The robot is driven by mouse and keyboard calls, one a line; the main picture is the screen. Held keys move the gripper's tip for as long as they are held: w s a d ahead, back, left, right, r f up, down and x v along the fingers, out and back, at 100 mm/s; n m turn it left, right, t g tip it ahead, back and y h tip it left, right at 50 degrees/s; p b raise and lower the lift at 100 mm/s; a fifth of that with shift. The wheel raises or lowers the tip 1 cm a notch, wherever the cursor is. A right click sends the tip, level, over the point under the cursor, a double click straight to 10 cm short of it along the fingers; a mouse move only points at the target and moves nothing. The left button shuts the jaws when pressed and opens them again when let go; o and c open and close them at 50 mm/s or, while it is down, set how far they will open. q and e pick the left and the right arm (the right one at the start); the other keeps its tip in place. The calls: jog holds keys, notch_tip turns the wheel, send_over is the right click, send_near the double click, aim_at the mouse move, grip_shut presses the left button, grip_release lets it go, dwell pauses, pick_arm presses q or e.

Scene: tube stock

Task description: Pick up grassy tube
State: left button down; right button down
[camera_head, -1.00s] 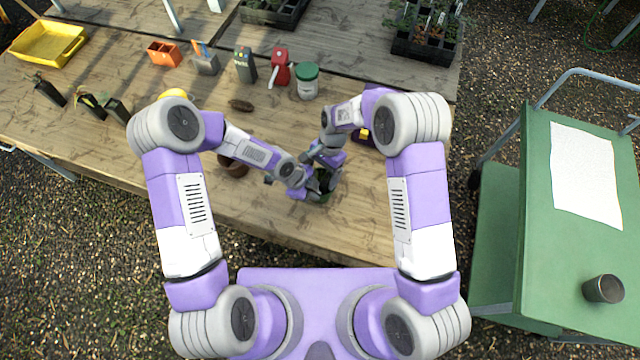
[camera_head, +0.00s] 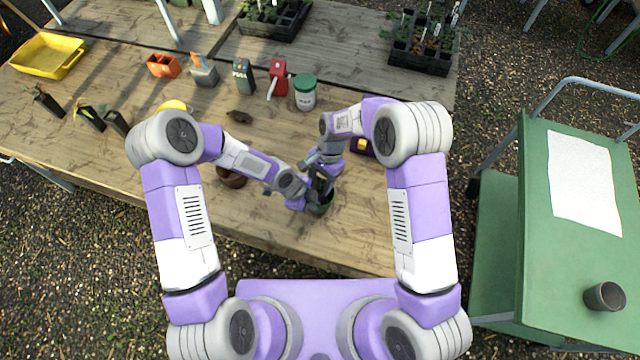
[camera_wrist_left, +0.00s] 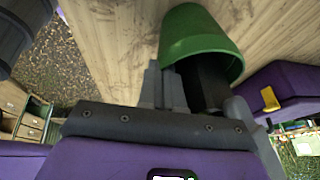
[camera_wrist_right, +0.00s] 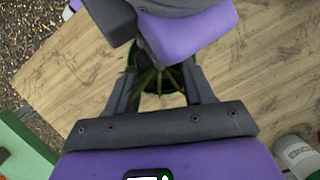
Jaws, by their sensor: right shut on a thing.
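The grassy tube shows in the right wrist view as narrow green leaves (camera_wrist_right: 152,80) between the fingers of my right gripper (camera_wrist_right: 160,98). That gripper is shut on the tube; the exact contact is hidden. A green pot (camera_head: 323,206) is just under both grippers near the table's front edge. In the left wrist view the pot (camera_wrist_left: 200,38) lies beyond my left gripper (camera_wrist_left: 198,88), whose fingers stand apart on either side of a dark tube-like part (camera_wrist_left: 203,85) at the pot's mouth. Whether the left fingers touch it is unclear.
Several dark tubes with plants (camera_head: 90,117) lie on the wooden table (camera_head: 290,240) at left. A brown bowl (camera_head: 231,177) is left of the pot. A white jar with green lid (camera_head: 305,97) stands behind, and a purple-yellow item (camera_head: 360,146) is at right. A green cart (camera_head: 545,270) stands right.

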pick_arm(q)
jog(key=shift+a, duration=0.1)
pick_arm(e)
jog(key=shift+s+d+r+y, duration=0.15)
jog(key=shift+d+r+y, duration=0.2)
jog(key=shift+r, duration=0.25)
jog(key=s+d+r+t+y, duration=0.1)
jog(key=s+d+r+y, duration=0.15)
jog(key=d+r, duration=0.55)
jog(key=s+d+r+h, duration=0.1)
jog(key=s+d+r, duration=0.1)
jog(key=d, duration=0.6)
jog(key=s+d+r+g+h, duration=0.1)
jog(key=s+d+r+h, duration=0.1)
jog(key=d, duration=0.7)
jog(key=shift+s+d, duration=0.25)
jog(key=shift+s, duration=0.6)
pick_arm(q)
jog(key=c, duration=1.2)
grip_release()
jog(key=shift+c, duration=0.2)
